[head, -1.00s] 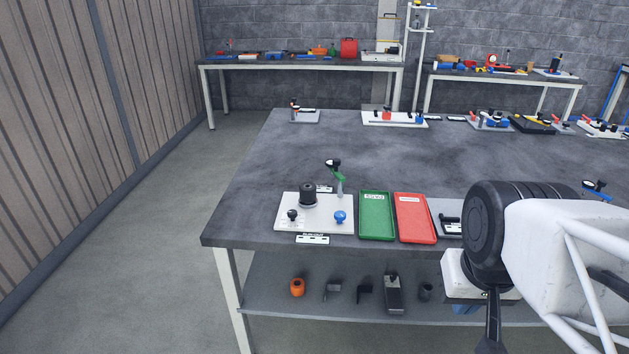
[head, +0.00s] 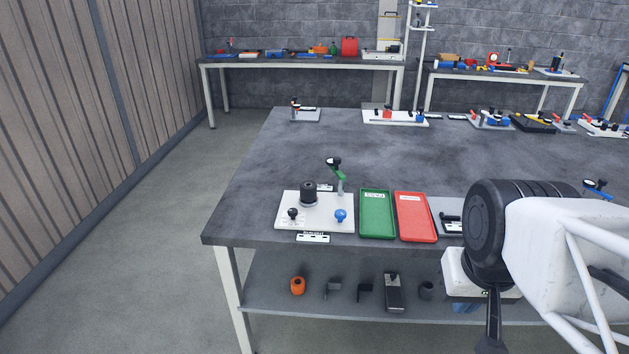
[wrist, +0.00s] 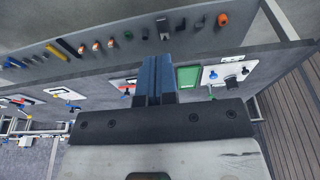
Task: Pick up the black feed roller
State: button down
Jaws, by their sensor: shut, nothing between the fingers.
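The black feed roller (head: 308,193) stands upright on a pale fixture plate (head: 320,222) at the near left of the table in the head view. A black knob (head: 292,214) and a blue knob (head: 340,216) sit in front of it, and a green-armed lever (head: 340,178) stands behind. The plate also shows small in the wrist view (wrist: 225,74), where I cannot clearly pick out the roller. My gripper (wrist: 156,60) shows blue fingers, shut and empty. It is well to the right of the plate in the head view, mostly hidden by my arm.
A green tray (head: 376,232) and a red tray (head: 416,235) lie right of the plate. An undershelf (head: 270,305) holds an orange part (head: 298,286) and several dark parts. More fixtures line the table's far edge. The table's middle is clear.

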dwell(0.4)
jog(key=shift+c, duration=1.1)
grip_release()
jog(key=w+a+f+m+g+y, duration=0.1)
jog(key=w+a+m+y, duration=0.5)
jog(key=w, duration=0.8)
jog(key=w+a+f+m+g+y, duration=0.15)
jog(key=w+a+m, duration=0.4)
jog(key=w, duration=0.85)
jog(key=m+t+y, duration=0.4)
jog(key=m+y, duration=0.2)
jog(key=m, duration=0.4)
send_near(308, 189)
jog(key=shift+h, duration=0.25)
jog(key=w, duration=0.1)
jog(key=w+a+f, duration=0.2)
jog(key=shift+w+a, duration=0.2)
jog(key=shift+w, duration=0.05)
